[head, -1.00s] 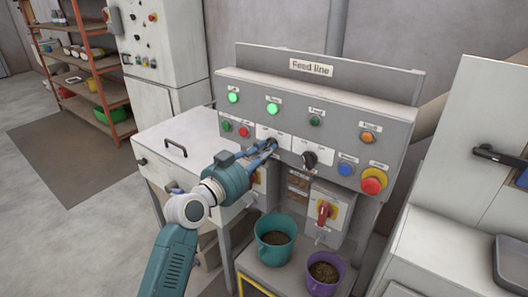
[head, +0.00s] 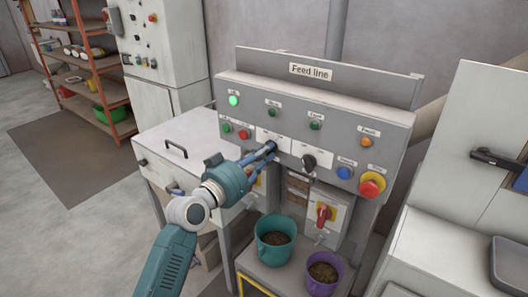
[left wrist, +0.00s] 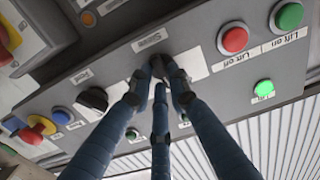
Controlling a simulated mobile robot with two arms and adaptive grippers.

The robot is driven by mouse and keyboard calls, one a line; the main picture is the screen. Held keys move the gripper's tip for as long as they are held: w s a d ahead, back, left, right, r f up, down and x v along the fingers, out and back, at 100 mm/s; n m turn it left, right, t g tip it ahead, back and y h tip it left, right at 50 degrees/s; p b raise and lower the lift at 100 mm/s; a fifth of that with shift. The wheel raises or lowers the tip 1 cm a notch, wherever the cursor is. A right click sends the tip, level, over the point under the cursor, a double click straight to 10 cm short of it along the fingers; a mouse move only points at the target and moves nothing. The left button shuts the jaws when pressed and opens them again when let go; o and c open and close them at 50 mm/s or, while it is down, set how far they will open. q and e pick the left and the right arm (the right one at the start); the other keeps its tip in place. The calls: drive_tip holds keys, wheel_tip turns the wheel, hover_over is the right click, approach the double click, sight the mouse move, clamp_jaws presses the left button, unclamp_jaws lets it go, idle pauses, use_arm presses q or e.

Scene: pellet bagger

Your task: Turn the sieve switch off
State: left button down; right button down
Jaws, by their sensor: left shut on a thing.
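The grey Feed line panel (head: 225,118) carries a row of lamps, buttons and knobs. My left gripper (head: 272,147) is at the dark sieve switch under the Sieve label (left wrist: 150,40). In the left wrist view the fingers (left wrist: 164,76) are shut around the sieve switch knob (left wrist: 167,64), which they largely hide. Its exact angle is hard to tell. The second lamp (head: 272,113) in the top row is dark. The left lamp (head: 234,100) glows green. My right gripper is in neither view.
To the right of the sieve switch are a black knob (head: 309,161), a blue button (head: 345,172) and a red emergency button (head: 371,184). Green and red buttons sit to its left. A red-handled switch (head: 323,213) and teal (head: 261,244) and purple (head: 318,284) buckets are below.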

use_arm(q)
drive_tip(key=n+p, duration=0.1)
drive_tip(key=n, duration=0.3)
drive_tip(key=shift+n, duration=0.4)
idle(0.4)
drive_tip(key=c, duration=1.6)
unclamp_jaws()
drive_tip(key=shift+c, duration=0.2)
drive_tip(key=shift+a, duration=0.1)
drive_tip(key=v, duration=1.2)
